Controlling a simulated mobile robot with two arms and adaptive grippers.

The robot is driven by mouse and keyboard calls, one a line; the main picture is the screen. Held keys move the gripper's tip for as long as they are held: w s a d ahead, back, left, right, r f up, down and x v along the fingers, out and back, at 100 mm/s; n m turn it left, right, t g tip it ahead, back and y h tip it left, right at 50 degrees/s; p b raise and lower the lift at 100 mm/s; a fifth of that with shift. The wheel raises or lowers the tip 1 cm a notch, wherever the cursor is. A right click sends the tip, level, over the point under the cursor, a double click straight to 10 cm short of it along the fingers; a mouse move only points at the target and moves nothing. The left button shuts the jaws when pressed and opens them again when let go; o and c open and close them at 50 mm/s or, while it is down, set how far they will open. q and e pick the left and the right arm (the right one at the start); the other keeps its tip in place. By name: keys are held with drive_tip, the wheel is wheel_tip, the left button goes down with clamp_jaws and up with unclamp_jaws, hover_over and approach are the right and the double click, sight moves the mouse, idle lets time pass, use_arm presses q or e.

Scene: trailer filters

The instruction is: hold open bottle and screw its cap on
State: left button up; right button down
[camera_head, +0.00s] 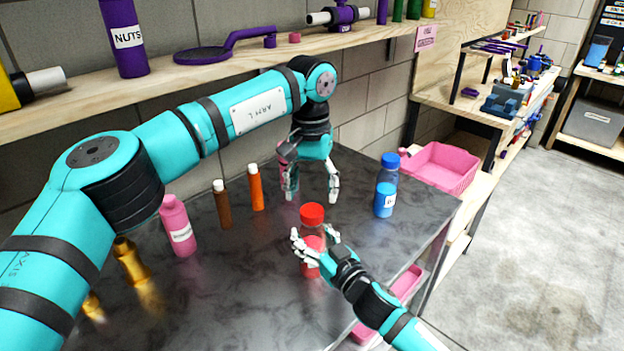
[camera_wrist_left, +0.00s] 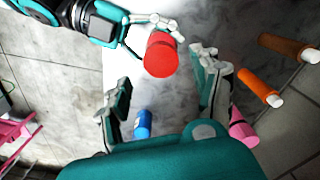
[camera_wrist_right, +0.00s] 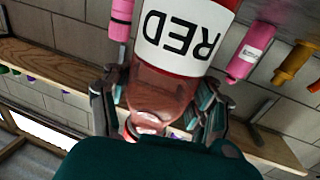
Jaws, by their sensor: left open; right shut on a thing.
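The clear bottle with red contents (camera_head: 312,270) stands upright toward the front of the dark table. Its red cap (camera_head: 312,213) shows at its top; I cannot tell how tightly it sits. My right gripper (camera_head: 314,243) is shut around the bottle's upper part from the front.
A blue-capped bottle (camera_head: 386,187) stands to the right. Orange (camera_head: 256,188), brown (camera_head: 222,205) and pink (camera_head: 178,226) bottles stand to the left, with brass items (camera_head: 130,262). A pink bin (camera_head: 437,167) is beyond the table. A shelf (camera_head: 160,95) runs along the wall.

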use_arm(q)
drive_tip(key=n, duration=0.4)
drive_tip(key=shift+r+n, duration=0.15)
drive_tip(key=shift+n, duration=0.15)
drive_tip(key=n, duration=0.4)
drive_tip(key=shift+r+n, duration=0.15)
drive_tip(key=shift+n, duration=0.15)
drive_tip(key=n, duration=0.6)
drive_tip(key=shift+r+n, duration=0.15)
drive_tip(key=shift+n, duration=0.25)
drive_tip(key=n, duration=0.6)
drive_tip(key=shift+r+n, duration=0.2)
drive_tip(key=shift+n, duration=0.2)
drive_tip(key=n, duration=0.6)
drive_tip(key=shift+r+n, duration=0.2)
drive_tip(key=shift+n, duration=0.2)
drive_tip(key=n, duration=0.4)
drive_tip(key=shift+r+n, duration=0.15)
drive_tip(key=shift+n, duration=0.25)
drive_tip(key=n, duration=0.4)
drive_tip(key=shift+r, duration=0.1)
drive_tip(key=n, duration=0.4)
drive_tip(key=shift+r+n, duration=0.1)
drive_tip(key=shift+n, duration=0.2)
drive_tip(key=n, duration=0.5)
drive_tip(key=shift+r, duration=0.15)
